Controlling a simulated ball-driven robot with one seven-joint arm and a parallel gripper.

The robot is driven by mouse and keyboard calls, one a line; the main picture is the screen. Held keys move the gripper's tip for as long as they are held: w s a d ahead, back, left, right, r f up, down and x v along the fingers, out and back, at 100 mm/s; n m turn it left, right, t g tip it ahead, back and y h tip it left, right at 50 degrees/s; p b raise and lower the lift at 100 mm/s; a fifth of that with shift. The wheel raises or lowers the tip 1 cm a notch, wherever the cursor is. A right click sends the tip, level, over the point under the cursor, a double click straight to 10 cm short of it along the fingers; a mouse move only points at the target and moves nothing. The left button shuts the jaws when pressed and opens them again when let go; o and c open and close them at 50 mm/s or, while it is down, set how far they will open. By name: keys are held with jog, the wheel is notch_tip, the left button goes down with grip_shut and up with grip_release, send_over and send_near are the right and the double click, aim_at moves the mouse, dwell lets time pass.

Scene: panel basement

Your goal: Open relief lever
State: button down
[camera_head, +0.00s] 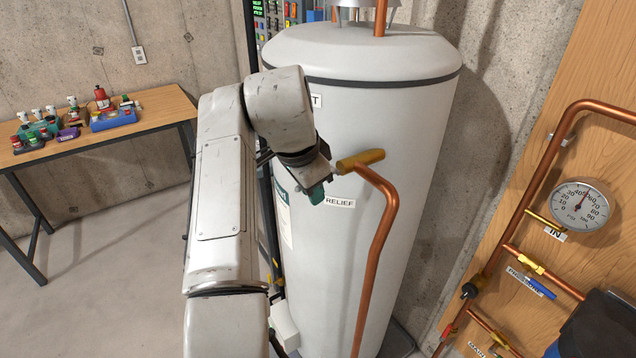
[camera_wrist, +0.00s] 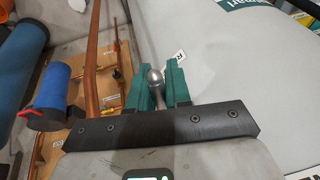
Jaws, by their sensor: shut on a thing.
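The brass relief valve (camera_head: 361,161) sticks out from the white tank (camera_head: 370,100) above the "RELIEF" label (camera_head: 339,202). A small part of the relief lever (camera_head: 336,170) shows at the valve's left end; most of it is hidden by my gripper (camera_head: 317,188). In the wrist view, the lever's silver ball end (camera_wrist: 154,77) sits between the green fingers of my gripper (camera_wrist: 157,88). My gripper is shut on the lever, with a finger on each side of it.
A copper pipe (camera_head: 378,240) runs down from the valve, right of my gripper. A wooden panel (camera_head: 540,270) with a gauge (camera_head: 579,206) and more pipes stands at the right. A workbench (camera_head: 160,108) with several small objects stands at the left, with clear floor before it.

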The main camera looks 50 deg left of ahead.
jog(key=shift+r+g+p, duration=0.25)
jog(key=shift+g+p, duration=0.15)
jog(key=shift+g, duration=0.2)
jog(key=c, duration=1.1)
grip_release()
jog(key=shift+c, duration=0.2)
jog(key=b+v, duration=0.3)
jog(key=v, duration=0.7)
jog(key=shift+r, duration=0.35)
jog(key=shift+s+d, duration=0.1)
jog(key=shift+s, duration=0.05)
